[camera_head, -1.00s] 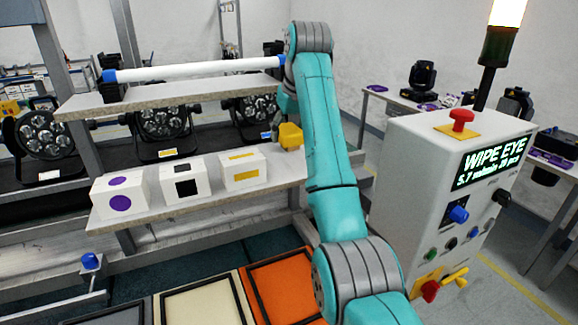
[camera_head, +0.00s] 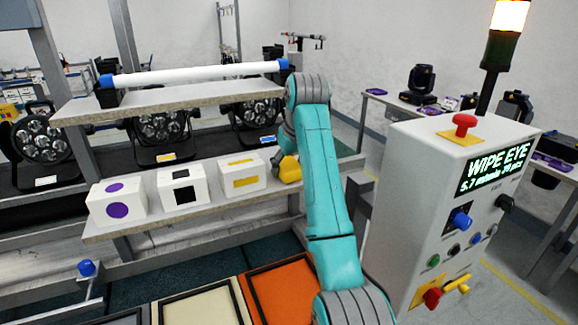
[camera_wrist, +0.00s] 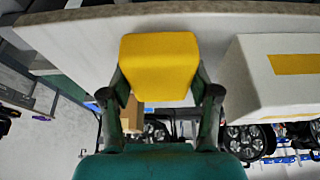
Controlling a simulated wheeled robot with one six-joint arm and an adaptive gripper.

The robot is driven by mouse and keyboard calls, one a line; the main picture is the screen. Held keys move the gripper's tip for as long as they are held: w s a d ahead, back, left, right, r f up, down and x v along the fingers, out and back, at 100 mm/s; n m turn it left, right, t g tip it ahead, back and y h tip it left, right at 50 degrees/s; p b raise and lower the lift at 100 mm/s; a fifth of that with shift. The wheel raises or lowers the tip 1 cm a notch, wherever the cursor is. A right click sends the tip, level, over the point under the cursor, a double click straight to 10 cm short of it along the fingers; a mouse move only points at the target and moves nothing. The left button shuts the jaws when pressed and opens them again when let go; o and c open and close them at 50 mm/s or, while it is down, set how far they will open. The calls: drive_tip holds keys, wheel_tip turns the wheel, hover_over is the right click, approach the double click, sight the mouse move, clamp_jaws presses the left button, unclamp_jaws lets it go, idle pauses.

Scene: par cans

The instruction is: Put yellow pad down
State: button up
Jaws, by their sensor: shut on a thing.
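The yellow pad (camera_head: 290,169) is held in my gripper at the right part of the lower shelf (camera_head: 235,205), just right of the white box with a yellow bar (camera_head: 243,178). The arm partly hides the pad in the head view. In the wrist view my gripper (camera_wrist: 160,92) is shut on the yellow pad (camera_wrist: 158,58), one finger at each side. The shelf's pale surface lies behind the pad there, and the yellow-bar box (camera_wrist: 262,80) stands to the right, apart from it. I cannot tell whether the pad touches the shelf.
White boxes with purple circles (camera_head: 116,202) and black squares (camera_head: 182,187) stand farther left on the shelf. An upper shelf (camera_head: 170,98) carrying a white tube (camera_head: 195,73) overhangs behind. A control cabinet (camera_head: 450,170) stands right of my arm.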

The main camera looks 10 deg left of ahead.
drive_tip(key=shift+f, duration=0.4)
drive_tip(key=o, duration=1.6)
drive_tip(key=shift+c, duration=0.2)
drive_tip(key=shift+r, duration=0.1)
